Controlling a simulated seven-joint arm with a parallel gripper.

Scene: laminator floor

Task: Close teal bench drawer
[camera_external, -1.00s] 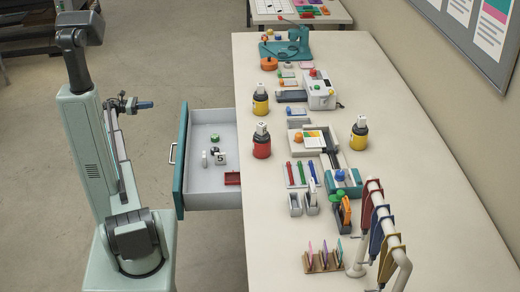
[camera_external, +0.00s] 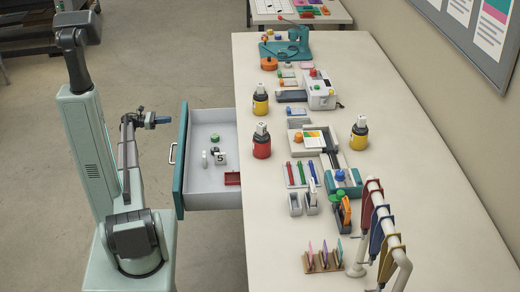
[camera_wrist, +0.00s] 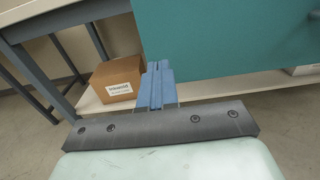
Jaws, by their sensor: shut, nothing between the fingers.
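The teal-fronted bench drawer (camera_external: 181,160) is pulled out from the left side of the bench, with its pale inside showing. Its grey bar handle (camera_external: 172,153) is on the front face. Inside lie a green-topped item (camera_external: 214,138), small white and black pieces and a red block (camera_external: 232,179). My gripper (camera_external: 164,120) is shut and empty, a little left of the far part of the drawer front, apparently apart from it. In the wrist view its blue fingers (camera_wrist: 157,82) are together, just left of and below the teal drawer front (camera_wrist: 225,35).
The bench top (camera_external: 375,100) carries several bottles, pens, tape dispensers and a rack. In the wrist view a cardboard box (camera_wrist: 118,78) sits on a low shelf below the drawer, beside grey bench legs.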

